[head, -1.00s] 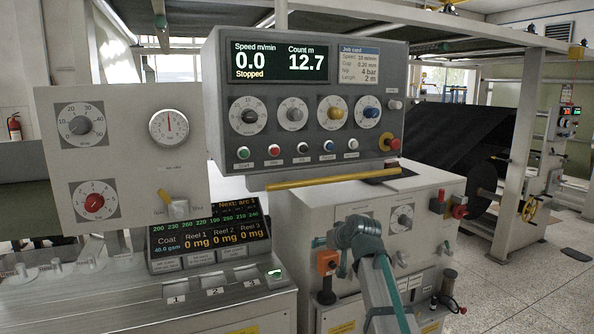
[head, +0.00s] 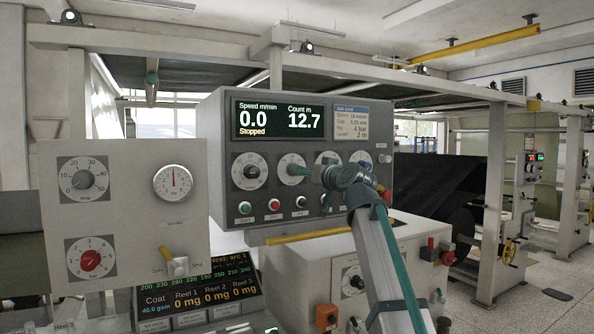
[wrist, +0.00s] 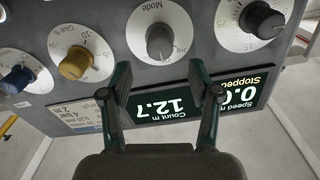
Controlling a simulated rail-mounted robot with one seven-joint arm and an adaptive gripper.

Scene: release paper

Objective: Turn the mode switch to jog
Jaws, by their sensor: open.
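The mode switch is a round grey knob (wrist: 160,42) on a white dial marked "Mode", which appears upside down in the wrist view. In the head view its dial (head: 287,163) is second from the left in the console's knob row, partly covered by my gripper. My gripper (wrist: 163,84) is open and empty. In the wrist view its two fingers are spread, with the mode knob beyond their tips and roughly centred between them. It appears apart from the knob. In the head view my gripper (head: 308,172) is in front of the panel. The switch's setting is too small to read.
A black knob (wrist: 264,20) flanks the mode switch on one side; a yellow knob (wrist: 76,63) and a blue knob (wrist: 18,78) are on the other. The display (head: 286,119) reads "Stopped". Push buttons (head: 245,207) line the panel below. A yellow bar (head: 300,237) runs underneath.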

